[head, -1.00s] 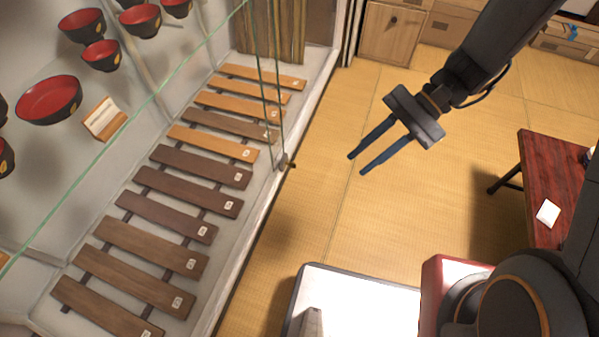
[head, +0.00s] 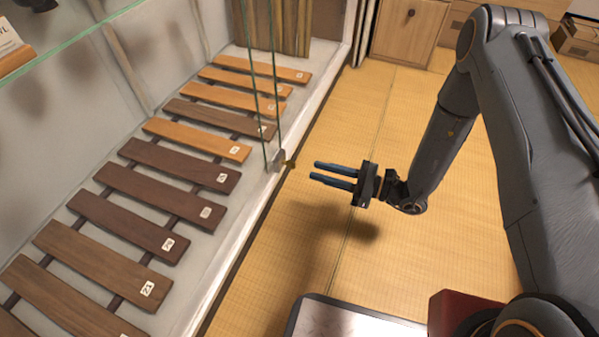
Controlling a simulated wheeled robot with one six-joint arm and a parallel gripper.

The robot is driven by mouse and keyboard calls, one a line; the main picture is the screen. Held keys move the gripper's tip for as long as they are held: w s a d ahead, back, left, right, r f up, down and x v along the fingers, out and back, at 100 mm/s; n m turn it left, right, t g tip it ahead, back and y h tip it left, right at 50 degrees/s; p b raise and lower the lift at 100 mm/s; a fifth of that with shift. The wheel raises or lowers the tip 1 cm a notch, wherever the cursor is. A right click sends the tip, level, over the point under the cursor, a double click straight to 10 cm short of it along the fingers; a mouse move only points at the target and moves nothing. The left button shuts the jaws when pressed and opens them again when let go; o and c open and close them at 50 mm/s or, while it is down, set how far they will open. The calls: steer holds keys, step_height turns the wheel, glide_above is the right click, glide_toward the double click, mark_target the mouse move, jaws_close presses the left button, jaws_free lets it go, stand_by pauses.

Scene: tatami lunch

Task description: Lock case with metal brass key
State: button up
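The glass display case (head: 214,285) fills the left side, with a pale frame along its lower edge. A small metal lock (head: 277,160) sits at the bottom of its overlapping glass panes (head: 263,110). A small brass key (head: 290,164) sticks out of the lock on the right side. My gripper (head: 317,170) is to the right of the key, with its two blue fingers pointing left at it. The fingers are apart, with nothing between them. A gap shows between the fingertips and the key.
Wooden slats with white tags (head: 165,197) lie inside the case. The tatami floor (head: 385,120) right of the case is clear. A wooden cabinet (head: 408,30) stands at the back. A white-topped surface with a dark rim (head: 345,322) is at the bottom.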

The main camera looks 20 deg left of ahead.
mark_target(289, 164)
steer(key=w+a+f+b, duration=0.1)
steer(key=a+b, duration=0.2)
steer(key=a, duration=0.4)
steer(key=shift+a+f+m+t, duration=0.15)
steer(key=shift+a+m+t, duration=0.15)
steer(key=shift+a, duration=0.1)
jaws_close()
